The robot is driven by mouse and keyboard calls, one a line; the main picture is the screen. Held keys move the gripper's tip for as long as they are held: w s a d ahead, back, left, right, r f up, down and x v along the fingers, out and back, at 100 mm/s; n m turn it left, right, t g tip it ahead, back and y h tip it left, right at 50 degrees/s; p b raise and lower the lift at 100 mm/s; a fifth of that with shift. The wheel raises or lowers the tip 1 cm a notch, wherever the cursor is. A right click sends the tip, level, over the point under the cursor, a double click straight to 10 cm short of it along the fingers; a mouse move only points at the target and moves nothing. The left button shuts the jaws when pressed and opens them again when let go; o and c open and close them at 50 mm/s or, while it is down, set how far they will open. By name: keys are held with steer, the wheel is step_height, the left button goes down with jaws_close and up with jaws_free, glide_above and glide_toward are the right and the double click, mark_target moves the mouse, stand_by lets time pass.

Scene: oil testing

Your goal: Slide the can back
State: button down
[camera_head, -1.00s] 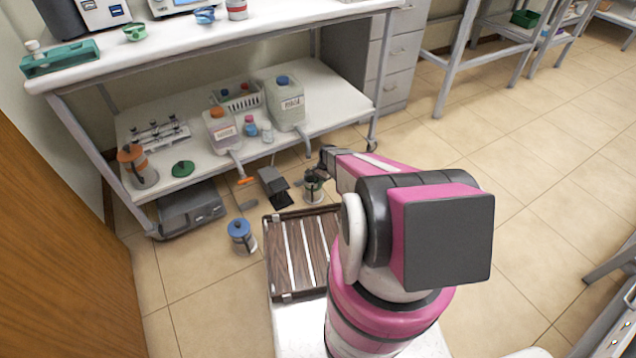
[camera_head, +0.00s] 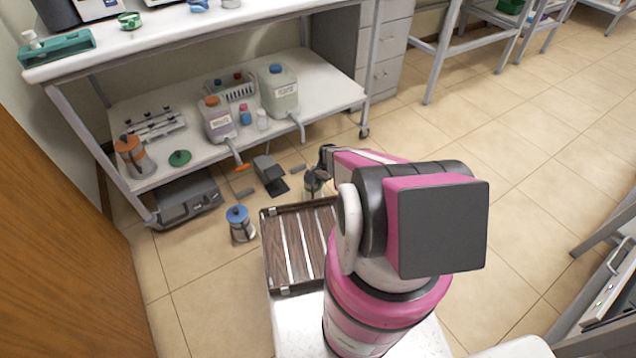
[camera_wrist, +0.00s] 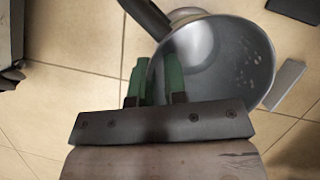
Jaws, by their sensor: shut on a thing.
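An open metal can (camera_wrist: 225,50) fills the upper middle of the wrist view; I look into its mouth, and its inside looks empty. My gripper (camera_wrist: 155,80) has green fingers shut on the can's near-left wall, seemingly one on each side of the rim. In the head view the can (camera_head: 313,187) is low by the floor, just beyond the tray on my base and partly hidden by my arm. I cannot tell whether its bottom touches the floor.
A blue-lidded can (camera_head: 240,224) stands on the floor left of the tray (camera_head: 292,290). A black pedal (camera_head: 270,172) lies near the can. The bench's lower shelf (camera_head: 205,160) holds canisters, an orange-lidded can (camera_head: 134,157) and a green lid (camera_head: 180,158). Floor to the right is open.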

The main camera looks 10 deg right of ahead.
steer(key=shift+s, duration=0.35)
steer(key=c, duration=1.1)
jaws_free()
steer(key=shift+r, duration=0.1)
steer(key=v, duration=1)
steer(key=shift+d+r, duration=0.15)
steer(key=shift+r, duration=0.15)
steer(key=s+a+r+n+t+h, duration=0.1)
steer(key=s+a+r+n, duration=0.1)
steer(key=s+r, duration=0.4)
steer(key=s+a+r+n+t+h, duration=0.1)
steer(key=s+r+n, duration=0.3)
steer(key=r, duration=1.2)
steer(key=s+a+r+n+t+h, duration=0.1)
steer(key=s+a+r+n, duration=0.2)
steer(key=s+r, duration=0.5)
step_height(320, 180, up, 3)
steer(key=shift+s+a+r+n, duration=0.2)
steer(key=shift+a+r+n, duration=0.1)
steer(key=shift+n, duration=0.1)
